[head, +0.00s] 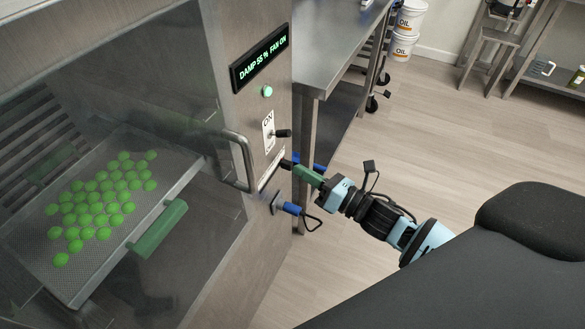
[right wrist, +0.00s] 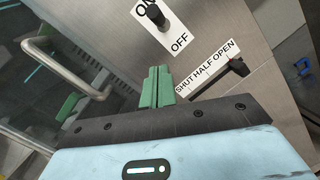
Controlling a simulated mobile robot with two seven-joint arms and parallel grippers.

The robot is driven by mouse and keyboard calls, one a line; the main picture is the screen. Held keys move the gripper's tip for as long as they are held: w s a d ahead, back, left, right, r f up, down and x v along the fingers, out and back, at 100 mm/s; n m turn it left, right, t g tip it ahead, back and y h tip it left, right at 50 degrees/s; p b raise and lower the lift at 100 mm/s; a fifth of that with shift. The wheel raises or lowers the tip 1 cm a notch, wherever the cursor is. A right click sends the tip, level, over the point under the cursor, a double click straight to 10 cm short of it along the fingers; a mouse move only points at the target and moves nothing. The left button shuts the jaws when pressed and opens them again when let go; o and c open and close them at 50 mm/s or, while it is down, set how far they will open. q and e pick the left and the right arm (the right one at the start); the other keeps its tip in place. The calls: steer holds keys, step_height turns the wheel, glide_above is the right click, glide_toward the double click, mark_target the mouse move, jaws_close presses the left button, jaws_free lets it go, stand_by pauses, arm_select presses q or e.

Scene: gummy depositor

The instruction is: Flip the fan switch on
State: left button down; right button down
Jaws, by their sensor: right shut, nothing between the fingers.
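The fan switch (head: 283,133) is a black toggle on a white plate on the steel cabinet front. In the right wrist view the toggle (right wrist: 155,14) sits at the ON end, above the word OFF. The display (head: 260,58) reads "DAMP 55% FAN ON", and the round lamp (head: 267,91) below it glows green. My right gripper (head: 298,171) has its green fingers shut and empty. It is below the switch and apart from it; the closed fingertips (right wrist: 157,72) also show in the right wrist view. My left gripper is not in view.
A black lever (right wrist: 238,66) by a "SHUT HALF OPEN" label is close to my right fingers. The door handle (head: 238,160) stands out left of the switch. Behind the glass, a tray (head: 130,256) holds green gummies. A steel table (head: 325,45) stands behind; floor at right is open.

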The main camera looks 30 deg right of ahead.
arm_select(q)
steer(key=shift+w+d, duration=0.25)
arm_select(e)
steer(key=s+d+r, duration=0.1)
steer(key=s+d, duration=0.2)
steer(key=s, duration=0.2)
steer(key=shift+s+d+r, duration=0.2)
steer(key=shift+d, duration=0.15)
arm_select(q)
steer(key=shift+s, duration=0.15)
